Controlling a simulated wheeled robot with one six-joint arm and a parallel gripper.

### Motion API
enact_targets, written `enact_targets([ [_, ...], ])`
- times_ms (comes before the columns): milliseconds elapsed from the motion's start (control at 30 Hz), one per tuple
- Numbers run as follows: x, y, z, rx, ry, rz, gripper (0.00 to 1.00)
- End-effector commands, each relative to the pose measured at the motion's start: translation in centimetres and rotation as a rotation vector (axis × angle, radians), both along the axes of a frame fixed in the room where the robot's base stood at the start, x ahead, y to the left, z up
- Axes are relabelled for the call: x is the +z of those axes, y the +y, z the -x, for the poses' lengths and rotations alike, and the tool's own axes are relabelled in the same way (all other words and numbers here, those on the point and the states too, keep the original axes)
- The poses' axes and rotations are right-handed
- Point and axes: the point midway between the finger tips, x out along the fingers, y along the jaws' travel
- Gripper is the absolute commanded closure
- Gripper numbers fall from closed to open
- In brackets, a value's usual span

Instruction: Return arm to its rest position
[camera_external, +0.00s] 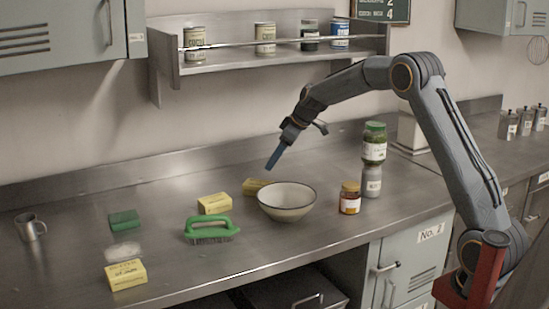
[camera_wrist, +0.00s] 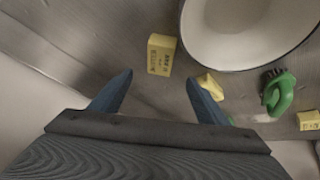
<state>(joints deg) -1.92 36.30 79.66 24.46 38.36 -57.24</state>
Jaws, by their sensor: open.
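My arm reaches left over the steel counter from the right in the external view. My gripper (camera_external: 276,160) hangs above the counter, pointing down and slightly left, above and behind the white bowl (camera_external: 287,206). In the wrist view my gripper (camera_wrist: 158,78) has its two blue fingers spread apart, with nothing between them. A yellow box (camera_wrist: 161,55) shows just beyond the fingertips there, apparently lower down on the counter. The bowl's rim (camera_wrist: 190,45) is at the top right of that view.
A green-handled brush (camera_external: 208,231), yellow boxes (camera_external: 126,275), a green block (camera_external: 125,220) and a metal mug (camera_external: 30,228) stand left of the bowl. A red-lidded jar (camera_external: 350,200) and stacked jars (camera_external: 374,152) stand right. A shelf (camera_external: 225,66) with cans hangs behind.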

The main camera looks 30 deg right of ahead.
Motion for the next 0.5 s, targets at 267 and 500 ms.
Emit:
enact_targets([
  [267, 0.1, -0.2, 0.6, -0.010, 0.007, 0.001, 0.31],
  [500, 0.8, -2.7, 9.7, -0.180, 0.117, 0.004, 0.31],
])
